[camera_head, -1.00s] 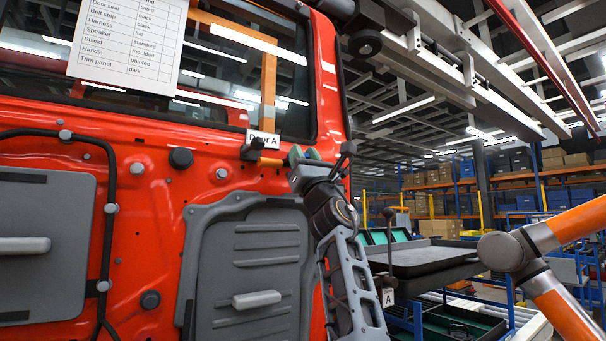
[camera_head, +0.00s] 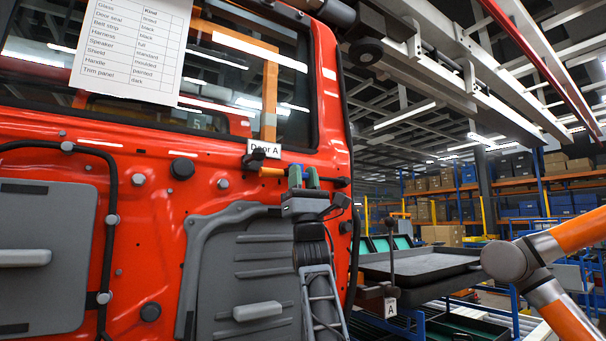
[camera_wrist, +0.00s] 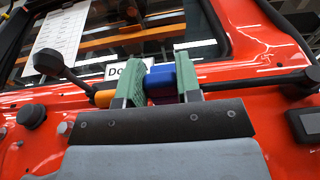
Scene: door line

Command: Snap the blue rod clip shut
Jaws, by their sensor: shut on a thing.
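The blue rod clip (camera_wrist: 160,82) shows in the wrist view between my two green fingers. My gripper (camera_wrist: 158,84) is shut on it, one finger on each side. The clip sits along a dark rod (camera_wrist: 245,82) that runs across the red door. I cannot tell from these frames whether the clip is latched. In the head view my gripper (camera_head: 304,178) is upright against the door, just right of an orange piece (camera_head: 271,171). That orange piece (camera_wrist: 104,98) also shows left of my fingers in the wrist view. The clip is mostly hidden by the fingers in the head view.
The red door (camera_head: 150,240) fills the left side, with a "Door A" label (camera_head: 277,149) and a paper list (camera_head: 132,48). A black knobbed lever (camera_wrist: 48,62) sticks out left of my fingers. A dark tray (camera_head: 420,263) and an orange arm (camera_head: 560,245) stand at the right.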

